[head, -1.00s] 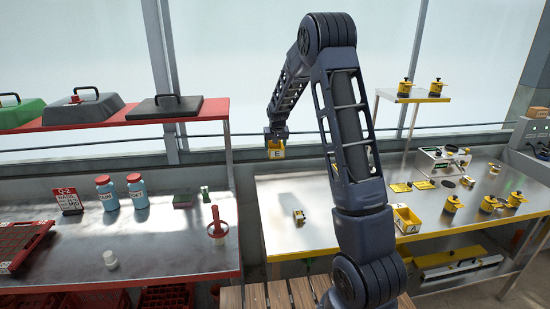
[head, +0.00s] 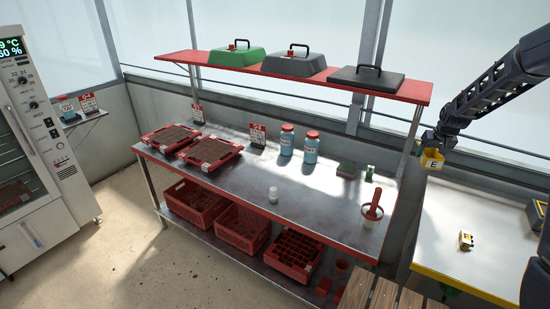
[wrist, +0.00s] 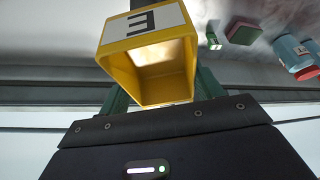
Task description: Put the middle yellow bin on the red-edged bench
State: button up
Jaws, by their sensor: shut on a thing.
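A small yellow bin (head: 432,159) with a white label lettered E is held in the air by my gripper (head: 440,141), at the right of the head view. In that view it appears over the back left corner of the yellow-edged bench. The wrist view shows the yellow bin (wrist: 165,80) tilted in the picture, its inside visible, between the green fingers of my gripper (wrist: 160,95). The inside that shows looks empty. The red-edged bench (head: 250,190) fills the middle of the head view, left of the bin.
Bare metal shows at front centre.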

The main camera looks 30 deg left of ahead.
jog(key=s+a+f+n, duration=0.15)
jog(key=s+a, duration=0.45)
jog(key=a, duration=0.8)
jog(key=s+a+f+n+g+y, duration=0.15)
jog(key=s+a, duration=0.55)
jog(key=a, duration=0.7)
jog(key=s+a+f+n+t, duration=0.15)
jog(key=s+a, duration=0.45)
jog(key=a, duration=0.9)
jog(key=shift+g, duration=0.5)
jog(key=f, duration=1.8)
jog(key=shift+w+d+f, duration=0.1)
jog(key=shift+d+f, duration=0.1)
jog(key=shift+f, duration=0.15)
jog(key=o, duration=1.1)
jog(key=shift+c, duration=0.2)
